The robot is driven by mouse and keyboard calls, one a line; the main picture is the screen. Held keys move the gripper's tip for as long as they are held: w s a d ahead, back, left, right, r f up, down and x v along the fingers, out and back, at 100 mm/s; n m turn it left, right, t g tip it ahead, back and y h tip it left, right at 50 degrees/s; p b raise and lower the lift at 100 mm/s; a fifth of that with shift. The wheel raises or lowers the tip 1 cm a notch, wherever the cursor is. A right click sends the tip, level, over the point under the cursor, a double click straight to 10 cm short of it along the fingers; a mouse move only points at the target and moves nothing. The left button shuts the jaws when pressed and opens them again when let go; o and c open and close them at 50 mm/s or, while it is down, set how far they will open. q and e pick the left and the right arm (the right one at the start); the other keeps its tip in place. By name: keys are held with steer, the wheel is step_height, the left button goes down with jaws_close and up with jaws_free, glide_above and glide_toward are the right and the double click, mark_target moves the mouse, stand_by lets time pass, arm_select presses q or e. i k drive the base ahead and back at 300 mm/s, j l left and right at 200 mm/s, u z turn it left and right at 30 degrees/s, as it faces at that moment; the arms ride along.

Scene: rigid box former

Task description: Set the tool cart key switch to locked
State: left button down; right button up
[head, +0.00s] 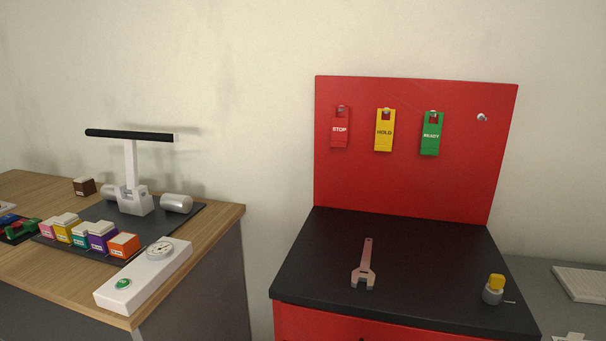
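The tool cart (300,318) is red with a black top (420,255) and a red back panel (415,185). A small switch with a yellow knob (496,282) on a grey round base (491,296) stands at the right front of the black top. I take it to be the key switch. A short light mark lies on the top just right of its base. Its labels are too small to read, so I cannot tell its setting. Neither of my grippers shows in the head view.
A wrench (364,266) lies on the cart top. STOP (340,130), HOLD (384,132) and READY (431,135) tags hang on the panel beside a bare peg (482,117). A wooden bench (225,217) with a press (135,200) stands left, across a gap. A grey surface (545,285) is at right.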

mark_target(492, 297)
steer(key=j+z, duration=0.35)
steer(key=i+j+z, duration=0.1)
steer(key=j+z, duration=0.25)
steer(key=j, duration=0.15)
steer(key=j+z, duration=0.35)
